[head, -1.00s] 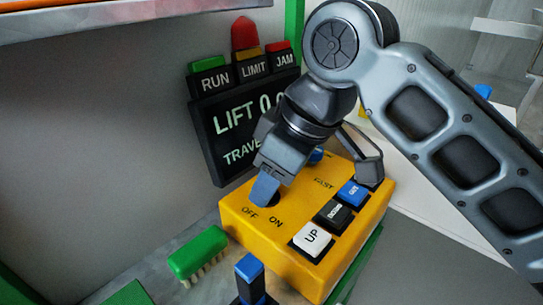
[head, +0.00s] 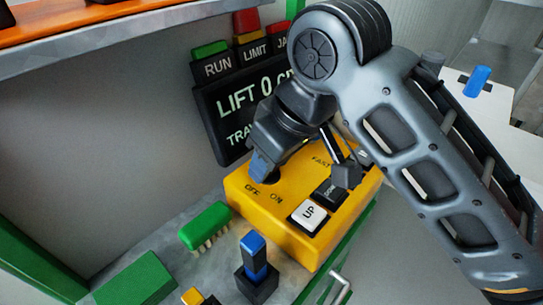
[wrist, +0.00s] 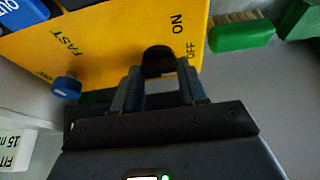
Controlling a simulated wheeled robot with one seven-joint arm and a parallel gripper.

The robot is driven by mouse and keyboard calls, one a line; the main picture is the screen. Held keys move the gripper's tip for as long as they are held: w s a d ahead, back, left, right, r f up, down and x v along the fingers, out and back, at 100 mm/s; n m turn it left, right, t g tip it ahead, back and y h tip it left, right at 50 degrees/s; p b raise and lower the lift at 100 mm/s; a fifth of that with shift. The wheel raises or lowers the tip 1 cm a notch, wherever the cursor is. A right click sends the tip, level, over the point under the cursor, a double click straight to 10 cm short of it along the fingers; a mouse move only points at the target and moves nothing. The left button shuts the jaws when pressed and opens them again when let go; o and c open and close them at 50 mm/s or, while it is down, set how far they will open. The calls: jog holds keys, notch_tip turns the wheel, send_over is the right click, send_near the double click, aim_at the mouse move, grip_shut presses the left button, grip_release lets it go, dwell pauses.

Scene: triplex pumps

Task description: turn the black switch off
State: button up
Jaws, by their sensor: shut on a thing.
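The yellow control box (head: 292,217) sits on the bench, with OFF and ON lettered by its black switch. The black switch (wrist: 158,58) shows in the wrist view as a dark rounded knob between my fingers, close to the OFF lettering. My gripper (wrist: 160,88) is shut on it; it also shows in the head view (head: 262,166) at the box's far left corner. In the head view the fingers mostly hide the switch, and I cannot tell its exact setting.
A white UP button (head: 308,215) and a dark button (head: 330,192) are on the same box. A blue knob (wrist: 66,87) is near the FAST lettering. A green brush (head: 205,226) and a blue-topped lever (head: 254,256) stand close by. A display panel (head: 243,105) rises behind.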

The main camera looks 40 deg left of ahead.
jog(key=o, duration=0.8)
jog(key=shift+v, duration=3.9)
